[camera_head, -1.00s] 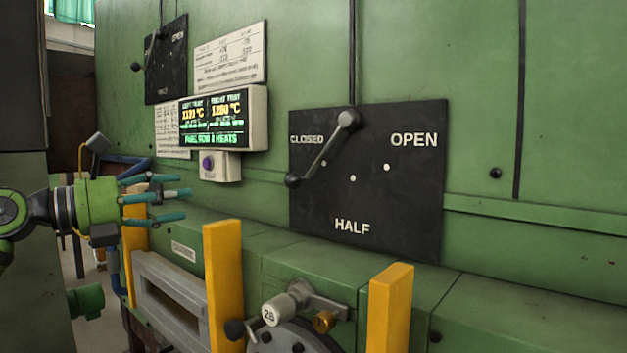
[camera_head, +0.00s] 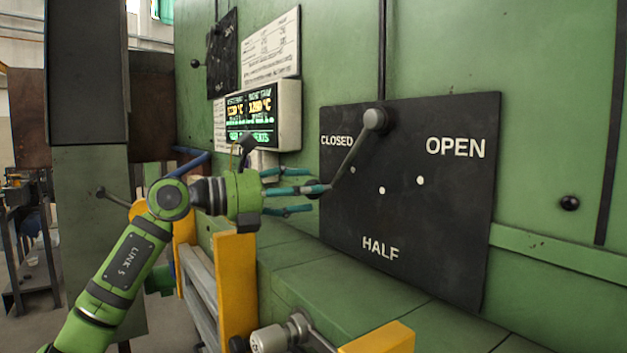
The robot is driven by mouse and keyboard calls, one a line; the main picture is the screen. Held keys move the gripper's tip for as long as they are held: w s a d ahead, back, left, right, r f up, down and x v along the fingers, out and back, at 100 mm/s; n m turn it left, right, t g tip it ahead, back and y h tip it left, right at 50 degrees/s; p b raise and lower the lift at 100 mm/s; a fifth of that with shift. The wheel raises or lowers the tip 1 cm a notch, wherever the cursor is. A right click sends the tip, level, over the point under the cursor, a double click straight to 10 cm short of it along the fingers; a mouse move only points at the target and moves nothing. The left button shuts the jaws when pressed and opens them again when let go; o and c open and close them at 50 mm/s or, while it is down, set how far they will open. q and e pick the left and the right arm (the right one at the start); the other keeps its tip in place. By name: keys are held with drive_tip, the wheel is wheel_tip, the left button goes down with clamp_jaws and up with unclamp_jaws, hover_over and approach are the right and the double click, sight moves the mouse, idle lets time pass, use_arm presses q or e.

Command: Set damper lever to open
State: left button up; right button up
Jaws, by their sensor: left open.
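The damper lever (camera_head: 350,153) is a grey bar on a black plate (camera_head: 420,215) marked CLOSED, HALF and OPEN. It pivots at a round grey hub near the plate's top and slants down-left, on the CLOSED side. My left gripper (camera_head: 308,190) has teal fingers and comes in from the left. Its fingers are open around or just in front of the lever's dark end knob, which they partly hide. I cannot tell whether they touch it. My right gripper is not in view.
A display box (camera_head: 288,115) with temperature readings hangs left of the plate. A second, smaller black lever plate (camera_head: 222,55) is further left. Yellow posts (camera_head: 236,285) and a grey handle (camera_head: 270,340) stand below. The green wall right of the plate is mostly clear.

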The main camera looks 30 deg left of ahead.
use_arm(q)
drive_tip(key=shift+x, duration=0.75)
drive_tip(key=shift+w+d, duration=0.2)
drive_tip(key=shift+w, duration=0.25)
clamp_jaws()
drive_tip(key=shift+f, duration=0.1)
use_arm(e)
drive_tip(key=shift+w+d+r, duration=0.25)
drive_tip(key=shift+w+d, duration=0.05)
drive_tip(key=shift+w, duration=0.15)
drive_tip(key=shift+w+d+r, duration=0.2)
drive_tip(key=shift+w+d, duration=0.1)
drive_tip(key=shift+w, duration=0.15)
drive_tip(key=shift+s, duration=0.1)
